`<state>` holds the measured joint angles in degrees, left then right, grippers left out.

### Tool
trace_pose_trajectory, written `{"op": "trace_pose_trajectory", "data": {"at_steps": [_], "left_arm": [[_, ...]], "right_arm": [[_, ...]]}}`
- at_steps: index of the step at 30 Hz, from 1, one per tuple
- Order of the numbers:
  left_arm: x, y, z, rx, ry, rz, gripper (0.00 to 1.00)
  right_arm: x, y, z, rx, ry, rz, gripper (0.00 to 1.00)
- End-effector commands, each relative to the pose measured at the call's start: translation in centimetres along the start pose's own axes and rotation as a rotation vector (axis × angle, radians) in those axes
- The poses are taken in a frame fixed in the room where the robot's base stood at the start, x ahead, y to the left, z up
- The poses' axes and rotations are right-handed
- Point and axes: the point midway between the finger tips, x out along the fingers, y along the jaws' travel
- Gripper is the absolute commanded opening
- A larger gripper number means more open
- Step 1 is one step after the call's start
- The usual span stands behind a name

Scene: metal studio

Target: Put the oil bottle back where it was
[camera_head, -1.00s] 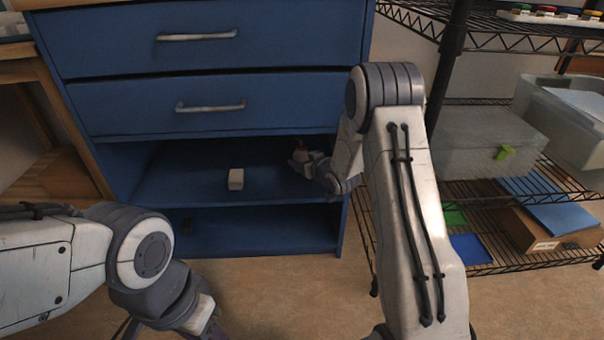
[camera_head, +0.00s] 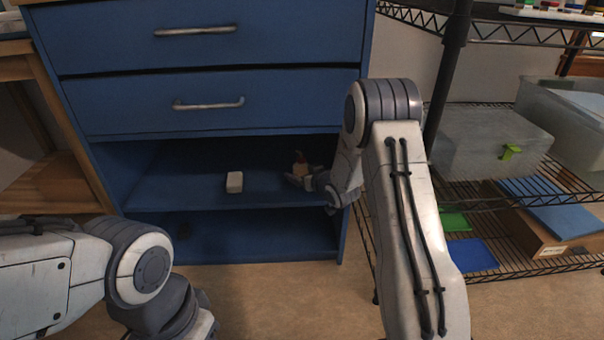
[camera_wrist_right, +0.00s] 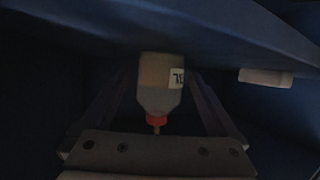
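The oil bottle (camera_head: 300,168), pale with a red cap, stands on the upper open shelf of the blue cabinet, near its right side. In the right wrist view the bottle (camera_wrist_right: 160,90) appears upside down, its label partly showing. My right gripper (camera_head: 300,181) is at the bottle, inside the shelf space. Its fingers lie to either side of the bottle, and dark gaps show between them and it, so it looks open. The fingertips are dim. My left arm is at the lower left, with its gripper out of the frame.
A small white block (camera_head: 235,182) lies on the same shelf (camera_head: 165,192), left of the bottle. Closed drawers (camera_head: 210,105) are above, and a lower compartment is below. A wire rack (camera_head: 480,205) with bins stands close on the right.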

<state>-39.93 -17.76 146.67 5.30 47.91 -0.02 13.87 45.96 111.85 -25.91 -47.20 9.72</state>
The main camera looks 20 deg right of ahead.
Motion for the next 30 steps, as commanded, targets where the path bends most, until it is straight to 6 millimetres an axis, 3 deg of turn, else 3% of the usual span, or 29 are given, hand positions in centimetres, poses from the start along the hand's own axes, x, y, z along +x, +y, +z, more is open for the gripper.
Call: {"op": "trace_pose_trajectory", "data": {"at_steps": [4, 7, 21, 30], "left_arm": [[-0.3, 0.0, 0.0, 0.000, 0.000, 0.000, 0.50], [-1.1, 0.1, -0.1, 0.000, 0.000, 0.000, 0.50], [-5.4, 0.4, -0.3, 0.000, 0.000, 0.000, 0.50], [-5.8, 0.4, -0.3, 0.000, 0.000, 0.000, 0.50]], "right_arm": [[-0.2, 0.0, -0.5, 0.000, 0.001, 0.000, 0.95], [-1.4, 0.1, -0.5, 0.002, -0.003, 0.001, 0.95], [-10.7, 0.1, -0.5, 0.001, -0.003, 0.002, 0.95], [-12.2, -0.1, -0.3, -0.002, -0.002, -0.001, 0.95]]}}
